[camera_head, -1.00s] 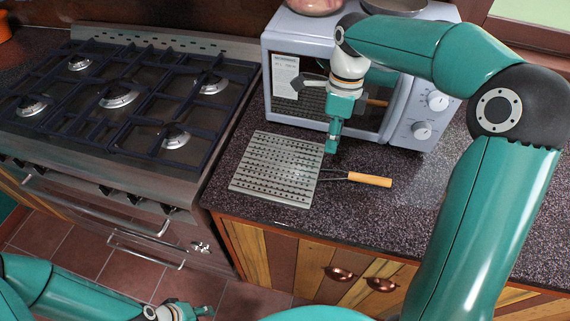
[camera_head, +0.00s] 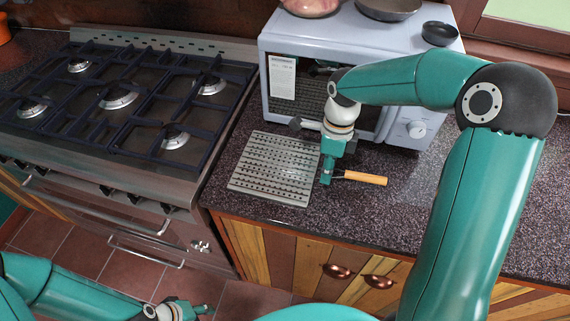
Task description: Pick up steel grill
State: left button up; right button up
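The steel grill (camera_head: 273,168) is a flat, perforated grey plate lying on the dark speckled countertop. Its handle has a wooden grip (camera_head: 364,178) pointing right. My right gripper (camera_head: 326,178) points down at the right edge of the plate, over the metal part of the handle. It hides part of that metal link. I cannot tell whether its fingers are open or shut, or whether they touch the handle. My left gripper (camera_head: 190,309) is low at the bottom edge, in front of the stove and away from the grill; its finger state is unclear.
A gas stove (camera_head: 118,100) with several burners stands left of the counter. A pale blue microwave (camera_head: 275,55) stands behind the grill, with pans on top. The countertop (camera_head: 420,215) to the right is bare. Cabinet doors with copper handles are below.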

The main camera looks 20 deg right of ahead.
grip_shut()
jog(key=shift+r, duration=0.1)
